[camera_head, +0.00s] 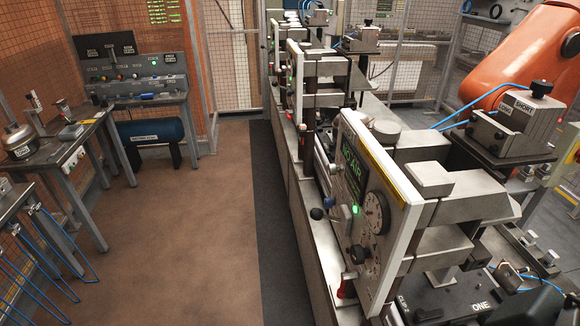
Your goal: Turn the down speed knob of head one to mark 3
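The nearest machine head stands at the right, with a plate marked ONE (480,305) below it. Its white-edged control panel (392,195) is seen at a steep slant. The panel carries a dark display (351,165) reading NO AIR, a lit green lamp (355,209) and two round pale dials, an upper one (376,213) and a lower one (372,268). A black knob (358,254) sits by the lower dial. I cannot read the dial marks or tell which is down speed. Neither of my grippers is in view.
More heads (310,75) line the long bench behind. An orange robot arm (510,55) stands at the right. A red-handled part (345,285) and a black ball knob (316,213) stick out near the panel. The brown floor (190,240) left of the bench is clear; tables stand at the far left.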

